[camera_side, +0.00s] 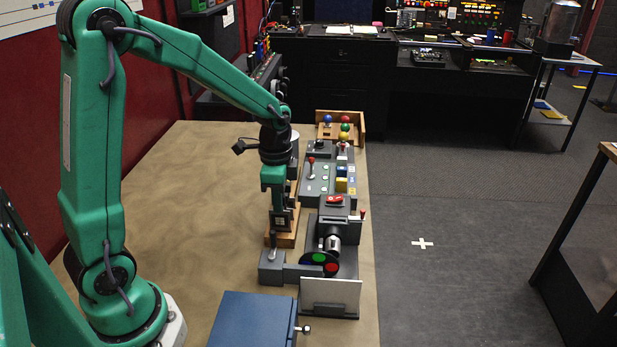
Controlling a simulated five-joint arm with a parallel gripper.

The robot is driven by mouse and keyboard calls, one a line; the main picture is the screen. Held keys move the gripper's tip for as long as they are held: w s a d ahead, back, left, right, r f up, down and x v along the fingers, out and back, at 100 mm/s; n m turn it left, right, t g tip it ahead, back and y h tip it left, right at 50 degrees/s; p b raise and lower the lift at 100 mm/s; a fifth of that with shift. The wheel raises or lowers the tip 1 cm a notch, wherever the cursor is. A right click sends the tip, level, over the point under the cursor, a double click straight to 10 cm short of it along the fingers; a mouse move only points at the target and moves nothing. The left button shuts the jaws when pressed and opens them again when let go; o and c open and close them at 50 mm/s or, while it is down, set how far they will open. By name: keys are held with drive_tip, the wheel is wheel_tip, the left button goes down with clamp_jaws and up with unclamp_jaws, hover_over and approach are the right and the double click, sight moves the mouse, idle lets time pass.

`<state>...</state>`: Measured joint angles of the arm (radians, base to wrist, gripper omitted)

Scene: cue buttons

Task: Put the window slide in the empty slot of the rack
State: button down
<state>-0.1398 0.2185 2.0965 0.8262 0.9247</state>
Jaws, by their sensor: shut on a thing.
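My gripper (281,218) points straight down over a small wooden rack (284,241) at the middle right of the table. It is shut on a thin, dark piece with a small pale patch, which I take to be the window slide (280,222). The slide is small here and partly covered by the fingers. It is at or just above the rack; I cannot tell if it touches. The rack's slots are too small and too hidden to make out.
A grey lever box (271,266) stands just in front of the rack. A black machine with green and red discs (325,262) is to the right. Panels with buttons and a joystick (318,178) lie behind. A blue box (252,318) is at the front. The table's left side is clear.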

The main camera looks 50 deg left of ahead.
drive_tip(key=shift+f, duration=1.45)
idle(1.1)
drive_tip(key=c, duration=1.3)
unclamp_jaws()
drive_tip(key=shift+o, duration=0.7)
drive_tip(key=shift+r, duration=0.1)
drive_tip(key=shift+r, duration=3.45)
